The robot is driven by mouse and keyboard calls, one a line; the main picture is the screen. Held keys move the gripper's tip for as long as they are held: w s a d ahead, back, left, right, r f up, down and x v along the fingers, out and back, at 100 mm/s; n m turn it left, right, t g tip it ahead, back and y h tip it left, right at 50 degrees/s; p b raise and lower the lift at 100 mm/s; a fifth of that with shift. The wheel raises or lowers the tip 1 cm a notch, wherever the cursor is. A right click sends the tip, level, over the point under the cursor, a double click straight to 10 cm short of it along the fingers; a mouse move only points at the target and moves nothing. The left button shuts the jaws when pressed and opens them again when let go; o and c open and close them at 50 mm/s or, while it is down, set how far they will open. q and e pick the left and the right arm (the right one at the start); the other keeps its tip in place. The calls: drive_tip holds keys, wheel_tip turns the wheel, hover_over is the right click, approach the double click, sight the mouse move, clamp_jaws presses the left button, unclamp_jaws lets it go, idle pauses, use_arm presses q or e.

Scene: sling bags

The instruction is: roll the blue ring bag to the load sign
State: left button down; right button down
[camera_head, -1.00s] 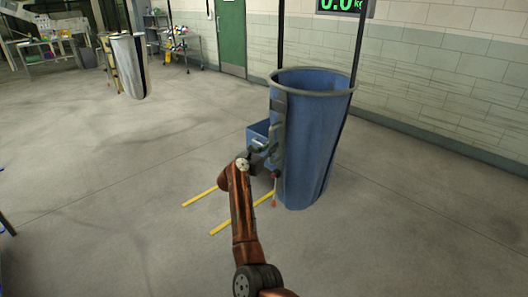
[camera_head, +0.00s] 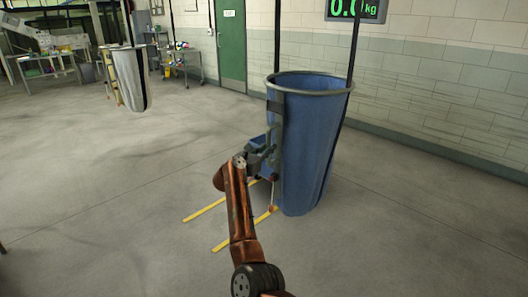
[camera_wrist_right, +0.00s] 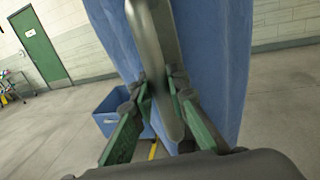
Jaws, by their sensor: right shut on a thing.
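The blue ring bag (camera_head: 312,150), a tall open-topped bag with a grey rim, hangs upright from dark straps right of centre in the head view. It also fills much of the right wrist view (camera_wrist_right: 218,60). My right gripper (camera_head: 264,148) is at the bag's left side. In the wrist view its green fingers (camera_wrist_right: 161,88) are shut on a grey upright bar (camera_wrist_right: 152,40) against the bag. My left gripper is out of view.
A blue bin (camera_wrist_right: 108,103) stands on the floor behind the bar. Yellow floor lines (camera_head: 208,207) lie left of the bag. A grey-white bag (camera_head: 130,80) hangs farther back. The floor at left is open. A wall (camera_head: 450,100) runs behind at right.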

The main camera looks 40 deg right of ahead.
idle(0.3)
drive_tip(key=c, duration=1.8)
unclamp_jaws()
drive_tip(key=shift+c, duration=0.2)
drive_tip(key=s+a, duration=0.2)
drive_tip(key=a, duration=0.9)
drive_tip(key=shift+a, duration=0.4)
drive_tip(key=shift+s, duration=0.1)
